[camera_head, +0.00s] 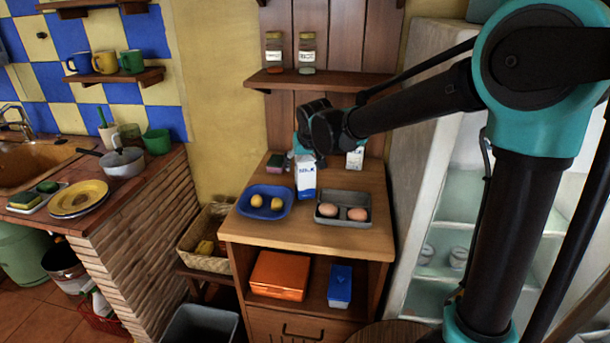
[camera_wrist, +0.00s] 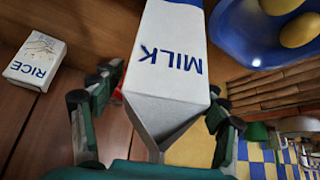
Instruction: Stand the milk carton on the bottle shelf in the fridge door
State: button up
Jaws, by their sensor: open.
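The white milk carton (camera_head: 306,182) with blue print stands upright on the wooden cabinet top. In the wrist view the carton (camera_wrist: 175,50) fills the middle, its gabled top towards me. My gripper (camera_head: 305,150) is at the carton's top. In the wrist view its dark fingers (camera_wrist: 160,100) are open, one on each side of the carton's upper part; I cannot tell whether they touch it. The fridge (camera_head: 466,205) stands at the right with its interior visible, partly hidden by my arm. I cannot make out the bottle shelf in its door.
A blue plate (camera_head: 247,210) with yellow fruit lies left of the carton, and a grey tray (camera_head: 326,220) with eggs right of it. A rice box (camera_head: 355,158) stands behind, also in the wrist view (camera_wrist: 35,60). A wall shelf (camera_head: 330,82) with jars is above.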

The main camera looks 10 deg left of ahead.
grip_shut()
dwell(0.3)
jog(key=shift+r, duration=0.1)
